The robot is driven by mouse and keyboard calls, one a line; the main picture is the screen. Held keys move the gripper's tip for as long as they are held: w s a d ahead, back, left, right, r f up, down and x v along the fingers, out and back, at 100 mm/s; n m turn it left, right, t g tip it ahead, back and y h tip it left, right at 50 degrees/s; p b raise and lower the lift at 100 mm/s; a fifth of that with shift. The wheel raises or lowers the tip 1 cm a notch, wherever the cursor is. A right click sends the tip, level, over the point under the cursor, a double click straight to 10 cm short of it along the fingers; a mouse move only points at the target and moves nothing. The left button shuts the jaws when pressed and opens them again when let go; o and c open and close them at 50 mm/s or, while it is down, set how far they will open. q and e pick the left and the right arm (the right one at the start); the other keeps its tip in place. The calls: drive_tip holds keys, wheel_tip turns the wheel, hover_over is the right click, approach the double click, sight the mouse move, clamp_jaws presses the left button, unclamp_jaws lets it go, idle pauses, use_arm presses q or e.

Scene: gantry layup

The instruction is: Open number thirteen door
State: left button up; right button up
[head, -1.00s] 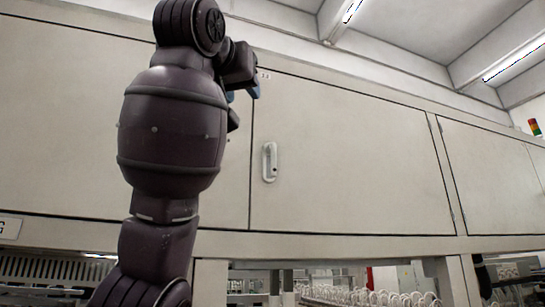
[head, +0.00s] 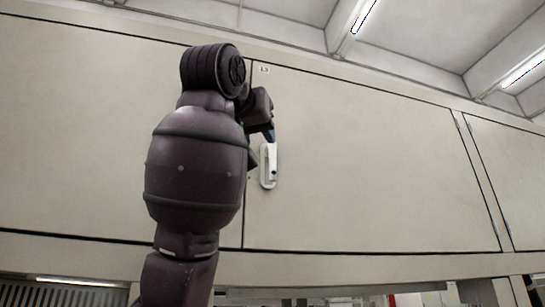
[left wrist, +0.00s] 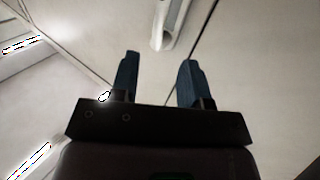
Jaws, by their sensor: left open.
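The number thirteen door (head: 370,165) is a wide pale panel, shut flush, with a small label reading 13 (head: 264,70) at its top left corner. Its white upright handle (head: 268,181) sits near the left edge; my left gripper covers part of its upper end. My left gripper (head: 270,137) is at the handle's top, its blue fingers partly hidden by my own arm. In the left wrist view the open, empty fingers (left wrist: 157,60) point toward the handle (left wrist: 168,28), which lies just beyond the fingertips. I cannot tell whether they touch. My right gripper is out of view.
Another pale door panel (head: 75,130) lies to the left, across a dark seam, partly behind my arm. A further panel (head: 515,170) is at the right. A beam (head: 350,265) runs below the doors. The space before door thirteen's right part is clear.

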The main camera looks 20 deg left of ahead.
sight(271, 157)
use_arm(q)
drive_tip(key=w+p, duration=0.2)
drive_tip(key=w, duration=0.6)
drive_tip(key=shift+w+p, duration=0.1)
drive_tip(key=shift+p, duration=0.2)
drive_tip(key=shift+w+f, duration=0.15)
drive_tip(key=shift+w, duration=0.45)
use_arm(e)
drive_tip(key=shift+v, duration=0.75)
use_arm(q)
drive_tip(key=shift+c, duration=0.3)
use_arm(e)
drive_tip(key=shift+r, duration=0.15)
use_arm(q)
clamp_jaws()
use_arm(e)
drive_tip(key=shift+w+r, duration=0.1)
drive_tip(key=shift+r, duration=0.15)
